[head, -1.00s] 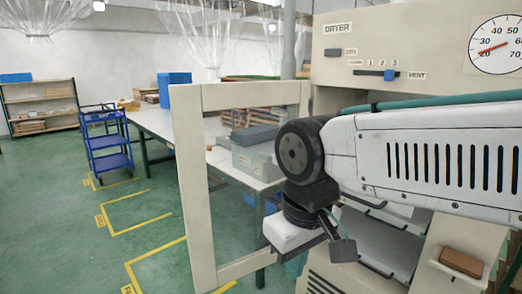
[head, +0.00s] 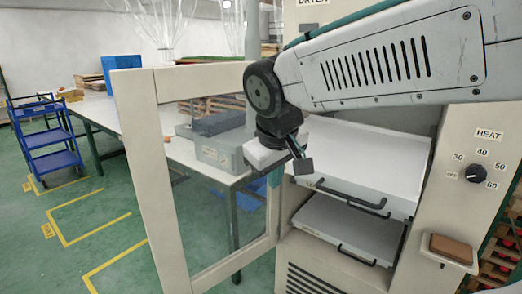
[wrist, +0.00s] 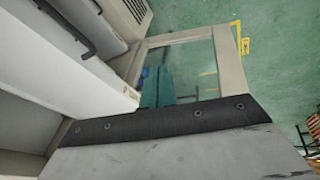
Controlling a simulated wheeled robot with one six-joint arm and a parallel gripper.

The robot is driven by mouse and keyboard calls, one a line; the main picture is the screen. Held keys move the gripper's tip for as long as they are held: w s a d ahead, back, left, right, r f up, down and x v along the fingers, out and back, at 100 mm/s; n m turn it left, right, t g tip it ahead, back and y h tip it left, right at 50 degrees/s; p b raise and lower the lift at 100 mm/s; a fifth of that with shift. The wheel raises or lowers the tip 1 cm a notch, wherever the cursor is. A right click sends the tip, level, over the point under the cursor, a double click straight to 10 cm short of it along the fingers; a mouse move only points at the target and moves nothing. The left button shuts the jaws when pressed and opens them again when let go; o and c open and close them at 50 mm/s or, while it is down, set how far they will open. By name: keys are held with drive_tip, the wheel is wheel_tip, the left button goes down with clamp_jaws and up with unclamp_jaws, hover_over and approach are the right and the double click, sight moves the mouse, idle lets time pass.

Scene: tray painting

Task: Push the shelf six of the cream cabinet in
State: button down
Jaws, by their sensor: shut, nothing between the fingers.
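The cream cabinet (head: 458,215) is a dryer with its glass door (head: 140,150) swung open to the left. An upper white shelf (head: 365,155) with a black handle stands pulled out of it. I cannot read a number that tells which is shelf six. My gripper (head: 274,178) has teal fingers, shut and empty, between the door and the left side of the upper shelf. In the wrist view the fingers (wrist: 165,90) point down beside a pale shelf (wrist: 70,65); contact cannot be told.
A long table (head: 115,110) with grey boxes (head: 220,152) stands behind the door glass. A blue trolley (head: 45,140) is at the far left.

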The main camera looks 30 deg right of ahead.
drive_tip(key=w+r+n+t+h, duration=0.1)
drive_tip(key=w+r+n+t, duration=0.2)
drive_tip(key=w, duration=1)
drive_tip(key=w+d+f+m, duration=0.1)
drive_tip(key=w+d+f, duration=0.5)
drive_tip(key=w+d, duration=0.1)
drive_tip(key=shift+w+f, duration=0.15)
drive_tip(key=shift+f, duration=0.2)
